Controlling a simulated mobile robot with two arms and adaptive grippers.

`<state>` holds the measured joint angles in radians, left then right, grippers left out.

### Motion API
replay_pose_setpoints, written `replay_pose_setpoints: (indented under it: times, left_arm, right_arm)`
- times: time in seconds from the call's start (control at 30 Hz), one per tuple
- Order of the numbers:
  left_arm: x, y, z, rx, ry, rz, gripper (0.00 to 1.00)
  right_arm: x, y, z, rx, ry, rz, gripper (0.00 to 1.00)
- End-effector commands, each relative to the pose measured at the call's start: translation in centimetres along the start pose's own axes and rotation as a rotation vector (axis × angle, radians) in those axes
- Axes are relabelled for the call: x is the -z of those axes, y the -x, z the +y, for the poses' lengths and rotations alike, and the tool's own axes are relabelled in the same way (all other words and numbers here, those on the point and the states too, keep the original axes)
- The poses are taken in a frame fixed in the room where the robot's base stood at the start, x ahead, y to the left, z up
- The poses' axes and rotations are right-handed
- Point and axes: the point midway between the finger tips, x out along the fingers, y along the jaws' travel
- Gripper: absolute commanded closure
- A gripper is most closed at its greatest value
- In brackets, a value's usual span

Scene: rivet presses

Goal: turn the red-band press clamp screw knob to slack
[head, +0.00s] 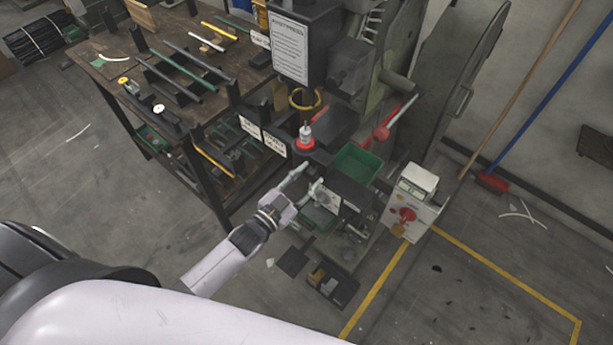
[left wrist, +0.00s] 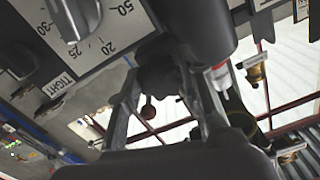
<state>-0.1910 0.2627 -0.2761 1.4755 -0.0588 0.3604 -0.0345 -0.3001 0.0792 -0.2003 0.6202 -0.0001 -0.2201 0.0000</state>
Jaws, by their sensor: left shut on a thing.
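My left gripper (head: 311,176) reaches in from the lower left to the front of the press, just below its red band (head: 305,144). In the left wrist view its two fingers (left wrist: 165,88) stand on either side of a dark knob (left wrist: 157,76) and are shut on it. The knob's far side is hidden, and in the head view I cannot make it out. A pale plate (left wrist: 112,38) with scale numbers and a "TIGHT" label (left wrist: 58,84) lies beside the gripper. My right gripper is in neither view.
A green bin (head: 357,165) and a white box with a red button (head: 407,215) stand right of the gripper. A workbench (head: 120,45) with rods and tools is at the left. A black tray (head: 332,285) lies on the floor. The floor at lower right is mostly clear.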

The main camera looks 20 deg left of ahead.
Motion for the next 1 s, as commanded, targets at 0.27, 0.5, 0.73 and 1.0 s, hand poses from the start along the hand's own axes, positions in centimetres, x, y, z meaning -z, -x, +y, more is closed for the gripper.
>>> replay_pose_setpoints:
  times: [0.27, 0.5, 0.73, 1.0]
  left_arm:
    - [-0.09, 0.03, 0.09, -0.001, 0.185, -0.003, 0.94]
    - [-0.14, 0.05, 0.1, 0.0, 0.271, -0.004, 0.94]
    - [-0.16, 0.06, 0.14, 0.0, 0.299, -0.004, 0.94]
    - [-0.17, 0.06, 0.16, -0.001, 0.3, -0.005, 0.94]
  right_arm:
    - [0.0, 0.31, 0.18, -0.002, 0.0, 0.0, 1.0]
    - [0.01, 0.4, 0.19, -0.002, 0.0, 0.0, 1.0]
    - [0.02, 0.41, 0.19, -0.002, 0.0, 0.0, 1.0]
    - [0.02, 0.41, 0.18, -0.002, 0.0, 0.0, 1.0]
